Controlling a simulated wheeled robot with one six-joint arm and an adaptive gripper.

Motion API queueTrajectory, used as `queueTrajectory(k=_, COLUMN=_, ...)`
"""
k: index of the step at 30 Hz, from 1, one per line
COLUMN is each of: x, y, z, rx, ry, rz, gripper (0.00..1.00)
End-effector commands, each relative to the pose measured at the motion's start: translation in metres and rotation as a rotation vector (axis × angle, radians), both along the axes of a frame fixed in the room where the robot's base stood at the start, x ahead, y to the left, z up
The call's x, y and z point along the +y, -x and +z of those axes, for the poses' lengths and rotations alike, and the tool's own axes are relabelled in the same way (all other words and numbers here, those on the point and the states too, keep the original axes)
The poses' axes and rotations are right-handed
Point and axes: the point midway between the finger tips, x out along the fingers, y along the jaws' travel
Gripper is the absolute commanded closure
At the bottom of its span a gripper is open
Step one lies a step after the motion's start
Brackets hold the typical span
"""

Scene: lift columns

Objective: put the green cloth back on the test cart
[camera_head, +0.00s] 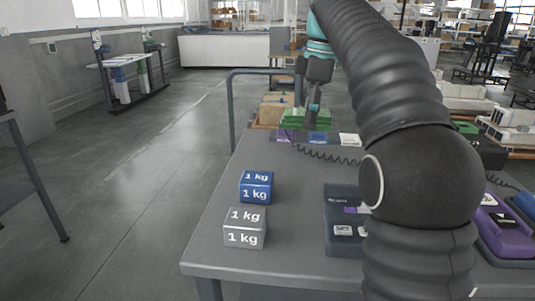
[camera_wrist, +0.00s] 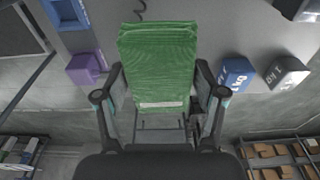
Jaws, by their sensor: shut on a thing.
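The green cloth (camera_head: 304,119) is a folded, flat pad held by my gripper (camera_head: 314,106) near the far end of the grey cart (camera_head: 292,215). In the wrist view, the cloth (camera_wrist: 158,55) lies between the two fingers of my gripper (camera_wrist: 158,92), which are shut on it. A pale label shows on its near edge. I cannot tell whether the cloth touches the cart top or hangs just above it. The cart has a tubular grey handle (camera_head: 232,112) at its far left.
A blue 1 kg weight (camera_head: 256,187) and a grey 1 kg weight (camera_head: 245,228) stand at the cart's left front. A dark device (camera_head: 342,207) with a coiled cable stands right of them. The cart's middle is clear.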

Motion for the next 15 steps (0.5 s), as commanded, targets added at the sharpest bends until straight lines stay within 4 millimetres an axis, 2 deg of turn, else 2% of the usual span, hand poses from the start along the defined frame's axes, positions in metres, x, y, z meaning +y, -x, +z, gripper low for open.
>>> queueTrajectory(k=3, x=0.028, y=0.003, z=-0.016, rx=0.002, ry=0.0, rz=0.008, gripper=0.68)
queueTrajectory(k=9, x=0.067, y=0.004, z=-0.04, rx=0.001, ry=0.0, rz=0.008, gripper=0.68)
queueTrajectory(k=15, x=0.089, y=0.005, z=-0.053, rx=0.001, ry=0.0, rz=0.004, gripper=0.68)
